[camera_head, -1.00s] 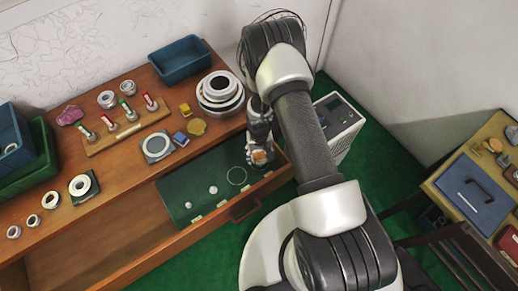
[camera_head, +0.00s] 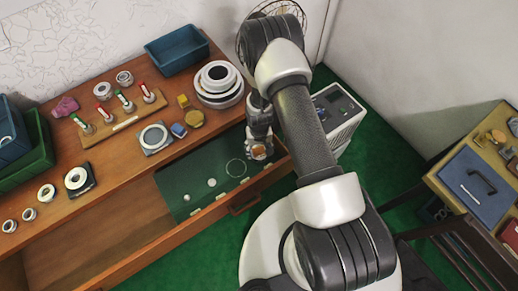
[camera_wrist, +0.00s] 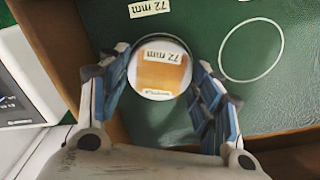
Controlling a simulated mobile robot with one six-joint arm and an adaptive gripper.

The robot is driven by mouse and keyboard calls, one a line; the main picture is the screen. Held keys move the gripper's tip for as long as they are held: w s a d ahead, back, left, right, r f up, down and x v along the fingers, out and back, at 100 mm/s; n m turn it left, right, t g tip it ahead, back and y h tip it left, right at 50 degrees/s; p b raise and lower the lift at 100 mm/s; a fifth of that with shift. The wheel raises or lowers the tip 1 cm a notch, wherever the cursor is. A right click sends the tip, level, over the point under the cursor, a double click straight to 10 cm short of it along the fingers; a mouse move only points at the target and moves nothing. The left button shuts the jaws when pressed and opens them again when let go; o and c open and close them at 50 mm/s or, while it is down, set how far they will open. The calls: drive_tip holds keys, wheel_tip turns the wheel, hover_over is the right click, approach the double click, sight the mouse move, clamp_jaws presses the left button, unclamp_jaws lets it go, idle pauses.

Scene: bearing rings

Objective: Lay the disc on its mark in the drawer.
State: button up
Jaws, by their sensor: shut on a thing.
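The disc (camera_wrist: 160,72) is round with a pale rim, an orange patch and a "72 mm" label. It sits between the fingers of my gripper (camera_wrist: 160,88), which is shut on it. The head view shows the disc as a small orange-white spot (camera_head: 259,151) at the tip of my gripper (camera_head: 259,146), over the right end of the open drawer (camera_head: 205,160). In the wrist view a white circle outline (camera_wrist: 222,52) on the green drawer floor lies right of the disc, apart from it. A "72 mm" label (camera_wrist: 150,8) is on the floor nearby. The height above the floor is unclear.
Two small white spots (camera_head: 211,182) show on the green floor left of the circle. The drawer's wooden front wall (camera_head: 240,197) is close to my gripper. On the bench above are stacked white rings (camera_head: 218,85), a blue bin (camera_head: 178,55) and a peg board (camera_head: 122,120).

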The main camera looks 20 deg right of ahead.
drive_tip(key=shift+f, duration=0.1)
idle(0.6)
drive_tip(key=shift+f, duration=0.15)
drive_tip(key=o, duration=1.2)
drive_tip(key=shift+o, duration=0.2)
wheel_tip(320, 180, up, 12)
idle(0.4)
